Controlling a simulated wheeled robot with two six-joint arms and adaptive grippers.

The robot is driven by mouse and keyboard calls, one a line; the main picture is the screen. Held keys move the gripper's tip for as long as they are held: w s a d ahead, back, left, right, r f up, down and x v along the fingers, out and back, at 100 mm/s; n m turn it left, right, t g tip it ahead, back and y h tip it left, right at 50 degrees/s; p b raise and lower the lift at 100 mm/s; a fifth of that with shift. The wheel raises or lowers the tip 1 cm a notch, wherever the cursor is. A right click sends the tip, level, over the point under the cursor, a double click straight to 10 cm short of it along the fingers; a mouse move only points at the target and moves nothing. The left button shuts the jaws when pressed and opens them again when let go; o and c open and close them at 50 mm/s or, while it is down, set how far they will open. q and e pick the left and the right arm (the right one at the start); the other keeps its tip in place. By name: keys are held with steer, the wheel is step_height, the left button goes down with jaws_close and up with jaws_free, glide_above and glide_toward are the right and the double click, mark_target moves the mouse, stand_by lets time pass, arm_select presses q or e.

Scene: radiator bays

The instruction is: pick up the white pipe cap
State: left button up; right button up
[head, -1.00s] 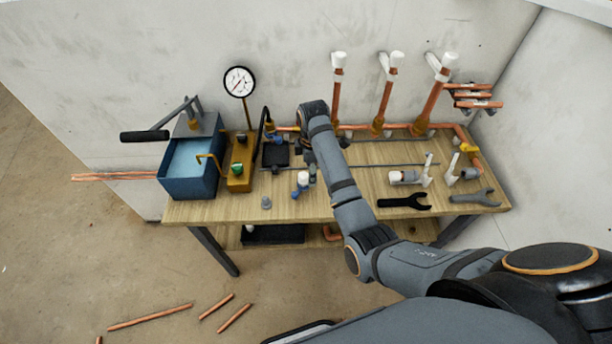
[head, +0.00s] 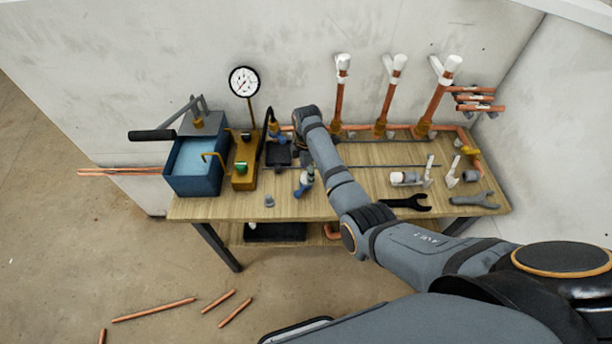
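My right arm reaches in from the right over the workbench (head: 240,208). Its gripper (head: 308,176) points down at the bench's middle, mostly behind my own wrist and forearm. A small blue item (head: 303,187) stands on the bench directly under the gripper. The white cap seen there earlier is not clearly visible now; the gripper covers that spot. I cannot tell if the fingers are closed on it. Another white-ended fitting (head: 398,178) lies on the bench to the right. My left gripper is not in view.
A blue water tank (head: 195,183), a brass pump block (head: 243,178) and a pressure gauge (head: 244,81) stand at the left. White-topped copper pipes (head: 384,108) rise along the back. A black wrench (head: 405,202) and a grey wrench (head: 476,200) lie at the right front.

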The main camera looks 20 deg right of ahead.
steer(key=shift+d+f, duration=0.1)
steer(key=shift+f, duration=1.3)
steer(key=c, duration=1)
steer(key=shift+r, duration=0.1)
